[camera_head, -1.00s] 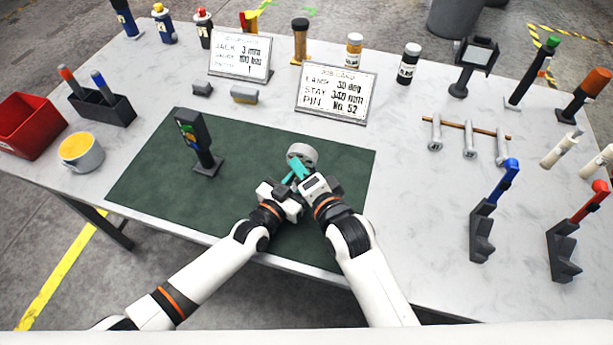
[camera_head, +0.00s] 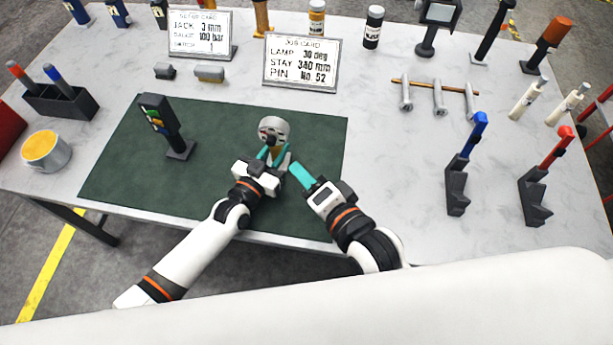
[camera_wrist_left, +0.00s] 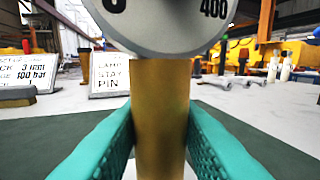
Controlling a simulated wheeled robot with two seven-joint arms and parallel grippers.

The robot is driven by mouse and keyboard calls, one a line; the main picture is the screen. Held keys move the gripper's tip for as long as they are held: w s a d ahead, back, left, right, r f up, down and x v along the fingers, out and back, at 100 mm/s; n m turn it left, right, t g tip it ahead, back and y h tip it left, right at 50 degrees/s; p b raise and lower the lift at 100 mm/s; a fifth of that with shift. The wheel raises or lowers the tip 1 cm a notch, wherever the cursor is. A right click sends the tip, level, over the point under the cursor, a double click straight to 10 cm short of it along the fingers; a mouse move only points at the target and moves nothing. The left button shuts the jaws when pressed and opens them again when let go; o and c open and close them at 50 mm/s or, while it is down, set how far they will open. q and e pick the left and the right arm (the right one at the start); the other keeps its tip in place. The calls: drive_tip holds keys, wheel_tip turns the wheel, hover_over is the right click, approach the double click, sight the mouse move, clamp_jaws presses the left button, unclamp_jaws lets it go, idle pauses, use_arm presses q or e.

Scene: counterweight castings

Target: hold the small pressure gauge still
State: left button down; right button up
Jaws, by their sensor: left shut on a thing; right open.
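The small pressure gauge (camera_head: 274,128) has a round grey-white head on a brass stem and stands upright over the green mat (camera_head: 215,180). My left gripper (camera_head: 273,156) has its teal fingers shut on the stem, below the head. In the left wrist view the brass stem (camera_wrist_left: 160,120) fills the space between the two fingers (camera_wrist_left: 160,135), and the lower dial with "400" shows above. My right gripper (camera_head: 298,172) is open and empty, just right of the left one and apart from the gauge. The foot of the stem is hidden.
A dark stand with coloured lights (camera_head: 162,120) stands on the mat to the left. Two printed cards (camera_head: 301,62) (camera_head: 200,33) stand behind. A rack of metal pins (camera_head: 438,95) and blue-handled (camera_head: 463,165) and red-handled (camera_head: 543,175) tools are at the right.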

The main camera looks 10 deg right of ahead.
use_arm(q)
drive_tip(key=c, duration=1)
unclamp_jaws()
drive_tip(key=shift+c, duration=0.2)
